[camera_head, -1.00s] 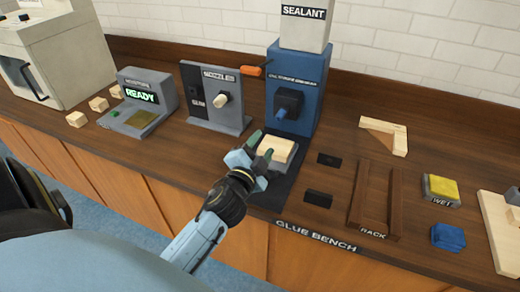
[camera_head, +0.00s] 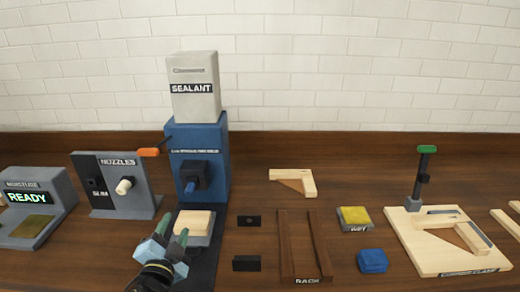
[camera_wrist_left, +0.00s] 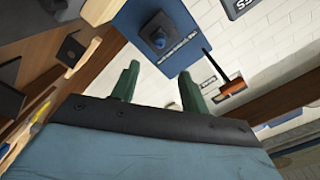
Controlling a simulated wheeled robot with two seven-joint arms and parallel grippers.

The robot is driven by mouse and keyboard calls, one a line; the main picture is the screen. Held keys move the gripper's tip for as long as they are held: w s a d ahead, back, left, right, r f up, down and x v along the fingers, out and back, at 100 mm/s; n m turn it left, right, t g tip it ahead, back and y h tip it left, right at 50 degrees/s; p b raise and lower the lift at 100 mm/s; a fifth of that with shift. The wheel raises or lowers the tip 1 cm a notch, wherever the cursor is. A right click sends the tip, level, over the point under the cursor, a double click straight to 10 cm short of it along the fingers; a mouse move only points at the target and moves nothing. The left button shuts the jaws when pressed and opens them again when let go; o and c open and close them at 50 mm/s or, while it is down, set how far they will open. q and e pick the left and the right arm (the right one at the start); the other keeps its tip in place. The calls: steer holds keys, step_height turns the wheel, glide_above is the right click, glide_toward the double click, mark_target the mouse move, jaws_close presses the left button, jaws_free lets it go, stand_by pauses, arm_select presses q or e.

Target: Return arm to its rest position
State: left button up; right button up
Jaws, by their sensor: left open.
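My left gripper (camera_head: 173,230) is open and empty in the head view, low and in front of the dispenser. Its green fingertips overlap the lower left of the pale wooden block (camera_head: 197,220) in the picture. The block rests on the grey stand below the blue sealant dispenser (camera_head: 212,150). In the left wrist view the two fingers (camera_wrist_left: 158,85) are apart with nothing between them, and the blue dispenser (camera_wrist_left: 150,35) shows beyond them. My right gripper is not in view.
The nozzle stand (camera_head: 105,195) and the READY unit (camera_head: 45,230) stand left of the dispenser. To the right are the dark rack (camera_head: 284,245), yellow WET pad (camera_head: 355,216), blue block (camera_head: 372,261), L-shaped wooden piece (camera_head: 290,176) and corner clamp board (camera_head: 420,258).

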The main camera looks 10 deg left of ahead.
arm_select(q)
steer(key=s+d+f+n+g+h, duration=0.25)
steer(key=s+f+g, duration=0.2)
steer(key=s, duration=0.35)
steer(key=s+d+f+n+g+h, duration=0.1)
steer(key=s+d+f+n+g, duration=0.15)
steer(key=s+d+g, duration=0.4)
steer(key=s+d+f+n+g+h, duration=0.1)
steer(key=s+f+g, duration=0.3)
steer(key=s, duration=0.6)
step_height(320, 180, down, 28)
steer(key=s+b, duration=0.2)
steer(key=s+a+f+g+b, duration=0.1)
steer(key=s+a+f+b, duration=0.1)
steer(key=s+f, duration=1.3)
steer(key=shift+s+a+f, duration=0.35)
steer(key=shift+a+f, duration=0.05)
steer(key=shift+a, duration=0.2)
